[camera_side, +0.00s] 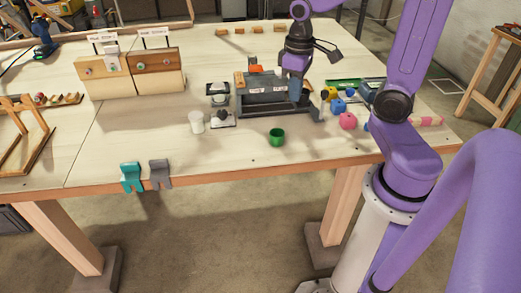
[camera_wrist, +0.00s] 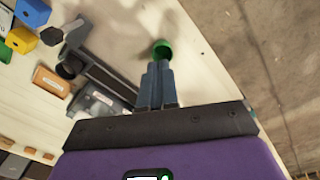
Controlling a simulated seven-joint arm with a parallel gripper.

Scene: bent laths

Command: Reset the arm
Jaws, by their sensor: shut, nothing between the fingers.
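My purple arm reaches over the wooden workbench (camera_side: 110,138). In the side view my gripper (camera_side: 294,92) points down at the right part of a dark grey fixture (camera_side: 262,106). I cannot tell from this view whether it touches the fixture. In the wrist view the two blue-grey fingers of my gripper (camera_wrist: 158,68) are together with nothing between them. A green cup (camera_side: 277,137) stands in front of the fixture; in the wrist view the green cup (camera_wrist: 162,48) shows just beyond the fingertips.
Wooden boxes (camera_side: 130,72) stand at the back left. Teal (camera_side: 131,176) and grey (camera_side: 160,173) clips hang on the front edge.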

